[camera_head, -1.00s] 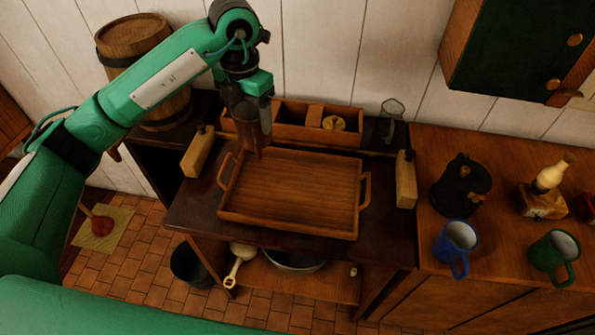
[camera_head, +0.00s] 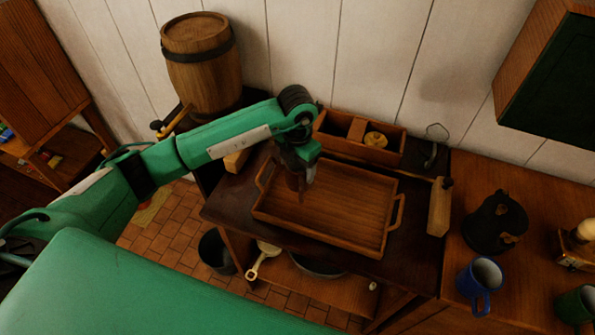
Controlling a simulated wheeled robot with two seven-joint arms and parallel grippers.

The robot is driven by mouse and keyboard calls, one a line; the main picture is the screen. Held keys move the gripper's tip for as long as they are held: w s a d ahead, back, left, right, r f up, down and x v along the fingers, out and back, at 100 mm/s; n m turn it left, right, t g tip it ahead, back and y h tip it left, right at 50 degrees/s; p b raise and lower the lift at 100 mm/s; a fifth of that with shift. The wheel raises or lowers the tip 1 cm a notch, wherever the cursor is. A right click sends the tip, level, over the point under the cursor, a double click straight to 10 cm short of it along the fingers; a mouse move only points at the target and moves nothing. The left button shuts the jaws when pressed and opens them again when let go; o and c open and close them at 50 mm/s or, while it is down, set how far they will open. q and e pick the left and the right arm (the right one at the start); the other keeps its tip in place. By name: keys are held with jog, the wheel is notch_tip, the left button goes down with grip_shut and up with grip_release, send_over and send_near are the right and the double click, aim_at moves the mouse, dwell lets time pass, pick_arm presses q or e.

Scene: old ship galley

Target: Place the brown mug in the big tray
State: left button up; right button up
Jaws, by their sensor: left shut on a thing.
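The big tray (camera_head: 345,238) is a wooden tray with raised walls and two end handles, standing on the dark table. My left gripper (camera_head: 297,172) comes in from the left and is over the tray's left part. It is shut on the brown mug (camera_head: 294,183), which is dark brown and partly hidden by the gripper. I cannot tell whether the mug touches the tray floor. My right gripper is out of view.
Behind the tray is a wooden divided box (camera_head: 336,143) with a glass lantern (camera_head: 434,150) beside it. A barrel (camera_head: 203,75) stands back left. On the right counter are a black pot (camera_head: 494,225), a blue mug (camera_head: 477,280) and a green mug (camera_head: 573,308).

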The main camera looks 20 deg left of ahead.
aim_at(297, 176)
pick_arm(q)
notch_tip(297, 176, down, 4)
jog(key=shift+r+p, duration=0.1)
jog(key=shift+p, duration=0.55)
jog(key=shift+f, duration=0.3)
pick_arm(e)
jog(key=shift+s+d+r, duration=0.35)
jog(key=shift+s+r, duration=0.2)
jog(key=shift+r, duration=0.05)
pick_arm(q)
jog(key=shift+f, duration=0.1)
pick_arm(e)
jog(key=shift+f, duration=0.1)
pick_arm(q)
jog(key=o, duration=0.7)
jog(key=shift+f, duration=0.15)
jog(key=shift+c, duration=0.2)
jog(key=o, duration=0.4)
jog(key=shift+o, duration=0.2)
